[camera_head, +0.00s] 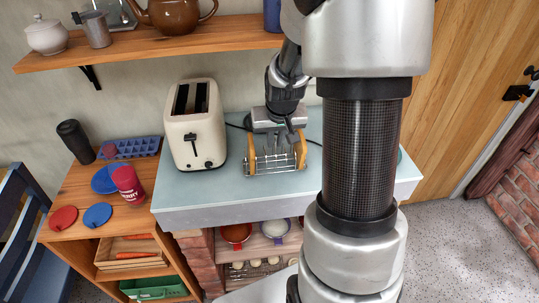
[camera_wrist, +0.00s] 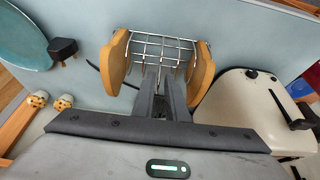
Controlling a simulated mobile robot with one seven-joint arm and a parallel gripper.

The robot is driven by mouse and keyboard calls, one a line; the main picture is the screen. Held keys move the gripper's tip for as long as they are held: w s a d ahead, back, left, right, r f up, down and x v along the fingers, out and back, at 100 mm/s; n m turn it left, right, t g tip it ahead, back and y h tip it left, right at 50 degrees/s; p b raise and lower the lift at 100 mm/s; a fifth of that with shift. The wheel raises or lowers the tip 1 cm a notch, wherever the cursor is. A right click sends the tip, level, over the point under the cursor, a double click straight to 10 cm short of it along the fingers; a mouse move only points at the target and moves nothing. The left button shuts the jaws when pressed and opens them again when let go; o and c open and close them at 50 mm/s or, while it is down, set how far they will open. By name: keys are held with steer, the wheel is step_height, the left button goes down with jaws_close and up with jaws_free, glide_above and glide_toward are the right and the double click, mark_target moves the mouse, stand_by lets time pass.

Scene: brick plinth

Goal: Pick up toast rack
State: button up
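The toast rack (camera_head: 275,163) has a silver wire frame between two orange-brown wooden end pieces. It is on the pale blue-grey counter, just right of the toaster. In the wrist view the toast rack (camera_wrist: 166,47) lies straight ahead, with a wooden end on each side. My gripper (camera_head: 287,143) is down at the rack, between the wooden ends. In the wrist view the two dark fingers of my gripper (camera_wrist: 161,80) are close together and overlap the wires. The fingertips are partly hidden, so I cannot tell whether they grip a wire.
A cream toaster (camera_head: 193,127) stands close left of the rack; it also shows in the wrist view (camera_wrist: 243,108). A teal plate (camera_wrist: 22,38) lies on the other side. A wooden shelf (camera_head: 150,45) with a brown teapot (camera_head: 173,14) hangs above. The counter (camera_head: 200,193) is bare in front.

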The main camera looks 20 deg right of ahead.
mark_target(275, 149)
steer(key=x, duration=0.5)
steer(key=shift+s+d+f, duration=0.1)
steer(key=shift+f, duration=0.3)
jaws_close()
steer(key=shift+r, duration=0.1)
